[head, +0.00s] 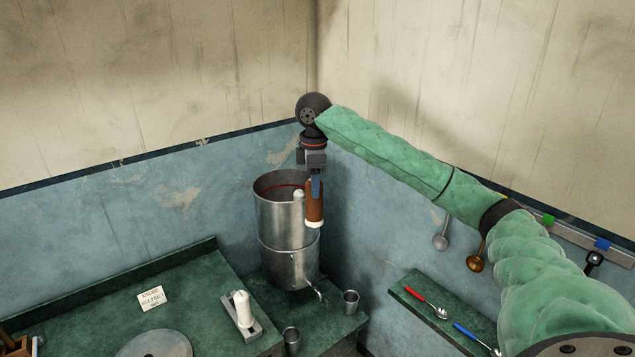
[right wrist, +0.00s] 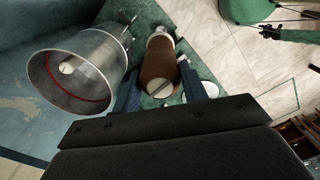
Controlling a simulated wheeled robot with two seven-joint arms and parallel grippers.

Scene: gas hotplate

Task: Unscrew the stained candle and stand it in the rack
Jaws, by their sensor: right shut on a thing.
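The stained candle (head: 315,203) is brown with a white lower end and hangs upright from my right gripper (head: 316,178), which is shut on it. In the right wrist view the candle (right wrist: 158,62) lies between the fingers, with a slotted pale end facing the camera. In the head view it overlaps the right side of the steel filter vessel (head: 284,222); the wrist view shows it beside the vessel (right wrist: 102,50), outside its rim. A white candle (right wrist: 67,68) shows inside the open vessel. The metal rack (head: 251,329) on the counter holds an upright white candle (head: 243,308). My left gripper is not seen.
A steel cup (head: 350,302) and another cup (head: 292,340) stand near the vessel's tap (head: 319,293). A label card (head: 152,299) and a round plate (head: 155,346) are on the left counter. A shelf (head: 410,284) at right holds red and blue spoons.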

